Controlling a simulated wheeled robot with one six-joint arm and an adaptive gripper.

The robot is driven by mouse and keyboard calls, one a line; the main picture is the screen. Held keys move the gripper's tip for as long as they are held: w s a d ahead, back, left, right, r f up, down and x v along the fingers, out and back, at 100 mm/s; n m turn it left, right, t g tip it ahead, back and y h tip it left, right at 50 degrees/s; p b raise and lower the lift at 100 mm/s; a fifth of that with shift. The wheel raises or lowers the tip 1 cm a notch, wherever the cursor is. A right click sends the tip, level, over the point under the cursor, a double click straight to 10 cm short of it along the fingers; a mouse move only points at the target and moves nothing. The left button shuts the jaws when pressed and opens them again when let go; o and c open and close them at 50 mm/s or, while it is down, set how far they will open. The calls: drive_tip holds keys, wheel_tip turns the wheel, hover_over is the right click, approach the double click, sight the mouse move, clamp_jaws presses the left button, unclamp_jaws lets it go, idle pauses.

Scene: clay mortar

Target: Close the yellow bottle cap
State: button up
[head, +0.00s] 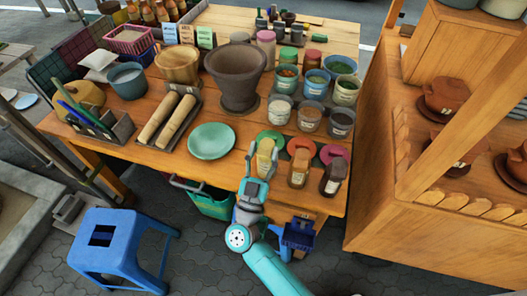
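A small bottle with yellow contents (265,147) stands near the front edge of the wooden table, right of the pale green plate. A round green disc (277,136), seemingly its cap, shows just behind its top; the hinge or joint is too small to make out. My gripper (262,160) is at the table's front edge, in front of the yellow bottle. Its fingers are spread, one left and one right of the bottle as seen here. The bottle's lower part is partly hidden by the gripper. I cannot tell whether the fingers touch it.
A pale green plate (211,141) lies left. Several jars (309,118) and a large clay mortar (236,80) stand behind. A blue stool (118,235) is at lower left.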

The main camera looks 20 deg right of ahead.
drive_tip(key=v, duration=1.2)
idle(0.4)
drive_tip(key=s+d+n+g+y, duration=0.1)
drive_tip(key=s+d+n+y, duration=0.1)
drive_tip(key=s, duration=0.8)
drive_tip(key=s+d+n+g+y, duration=0.2)
drive_tip(key=s+d+y, duration=0.2)
drive_tip(key=s+y, duration=0.3)
drive_tip(key=s+d+r+n+g+y, duration=0.1)
drive_tip(key=s+d+n+y, duration=0.2)
drive_tip(key=s, duration=1)
drive_tip(key=shift+s+d+g+y, duration=0.15)
drive_tip(key=shift+d+g+y, duration=0.15)
drive_tip(key=shift+y, duration=0.8)
